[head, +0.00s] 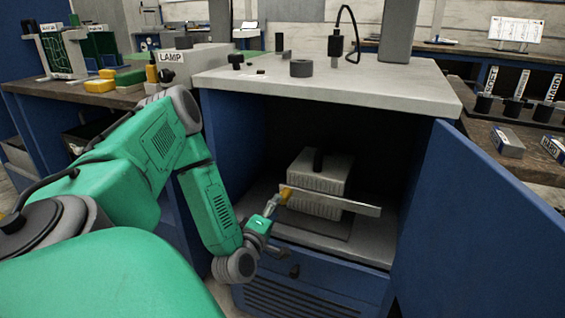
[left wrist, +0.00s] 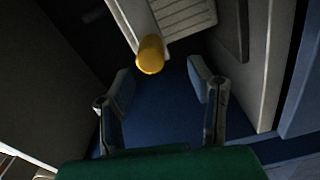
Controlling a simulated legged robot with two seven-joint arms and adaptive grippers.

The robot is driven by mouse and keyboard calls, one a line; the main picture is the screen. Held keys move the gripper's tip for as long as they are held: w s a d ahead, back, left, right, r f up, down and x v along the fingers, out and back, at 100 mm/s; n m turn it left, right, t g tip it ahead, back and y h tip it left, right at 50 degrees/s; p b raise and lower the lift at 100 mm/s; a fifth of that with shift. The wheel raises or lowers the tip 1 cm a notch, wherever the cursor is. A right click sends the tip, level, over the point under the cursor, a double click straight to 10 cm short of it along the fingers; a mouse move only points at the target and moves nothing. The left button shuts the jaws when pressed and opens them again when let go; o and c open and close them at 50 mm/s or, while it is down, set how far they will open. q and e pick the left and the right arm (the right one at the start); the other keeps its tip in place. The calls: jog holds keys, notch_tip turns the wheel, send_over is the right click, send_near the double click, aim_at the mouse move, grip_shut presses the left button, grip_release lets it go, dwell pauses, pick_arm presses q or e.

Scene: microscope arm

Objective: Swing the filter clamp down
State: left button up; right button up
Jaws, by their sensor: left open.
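The filter clamp (head: 335,202) is a flat pale bar across the front of a ribbed light-grey filter box (head: 318,170) inside the blue cabinet. It slopes slightly down to the right. A yellow knob (head: 285,193) is at its left end. My left gripper (head: 273,203) is at the knob, reaching in from the left. In the left wrist view the open fingers (left wrist: 160,77) point toward the yellow knob (left wrist: 150,56), which lies just beyond the fingertips, nearer the left finger. The fingers do not visibly grip it. My right gripper is not in view.
The blue cabinet door (head: 490,220) stands open at the right. The grey countertop (head: 360,88) is above the opening, and a drawer (head: 330,276) is below it. The interior right of the filter box is dark and looks free.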

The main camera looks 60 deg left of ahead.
pick_arm(q)
jog(key=shift+v, duration=2.1)
jog(key=shift+a, duration=0.1)
